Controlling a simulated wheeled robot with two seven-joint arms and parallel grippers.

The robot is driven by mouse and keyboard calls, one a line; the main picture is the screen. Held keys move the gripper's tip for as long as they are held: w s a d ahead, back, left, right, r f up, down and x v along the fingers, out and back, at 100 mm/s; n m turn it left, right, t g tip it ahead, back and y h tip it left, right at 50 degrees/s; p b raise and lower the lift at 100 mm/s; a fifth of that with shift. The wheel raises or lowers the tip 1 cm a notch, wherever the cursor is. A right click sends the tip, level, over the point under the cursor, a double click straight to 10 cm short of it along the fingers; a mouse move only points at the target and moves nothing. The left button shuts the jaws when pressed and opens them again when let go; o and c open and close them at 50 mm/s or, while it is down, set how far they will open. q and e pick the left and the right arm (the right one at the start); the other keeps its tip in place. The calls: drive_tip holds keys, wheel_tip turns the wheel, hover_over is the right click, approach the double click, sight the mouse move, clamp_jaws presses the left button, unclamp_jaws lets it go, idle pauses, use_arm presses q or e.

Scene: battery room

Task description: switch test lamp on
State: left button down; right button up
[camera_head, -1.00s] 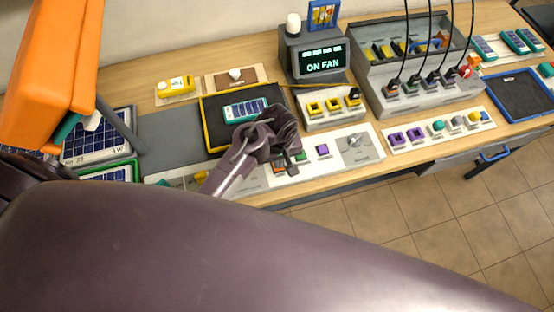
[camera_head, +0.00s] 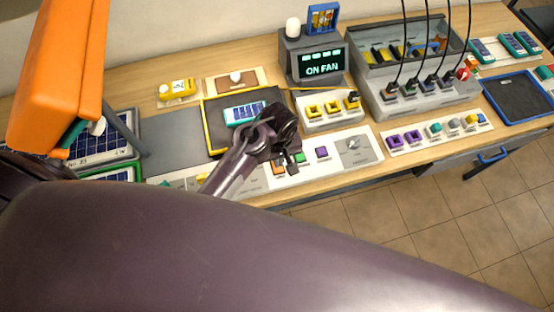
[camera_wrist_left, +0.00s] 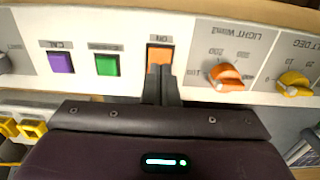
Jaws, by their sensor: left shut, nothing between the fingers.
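An orange button (camera_wrist_left: 160,56) labelled ON sits on a pale control panel (camera_head: 358,148); it shows partly in the head view (camera_head: 279,170). My left gripper (camera_head: 290,162) reaches over this panel from the left, shut and empty. In the left wrist view its fingertips (camera_wrist_left: 161,72) overlap the lower part of the orange button; whether they touch or press it I cannot tell. A green button (camera_wrist_left: 106,65) and a purple button (camera_wrist_left: 61,63) sit beside it. My right gripper is not in view.
An orange knob (camera_wrist_left: 226,76) and a yellow knob (camera_wrist_left: 294,83) stand on the same panel. A large orange housing (camera_head: 60,70) hangs close at upper left. A cabled unit (camera_head: 425,95) stands at the right.

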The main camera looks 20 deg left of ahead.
sight(278, 169)
use_arm(q)
drive_tip(key=shift+r, duration=2.05)
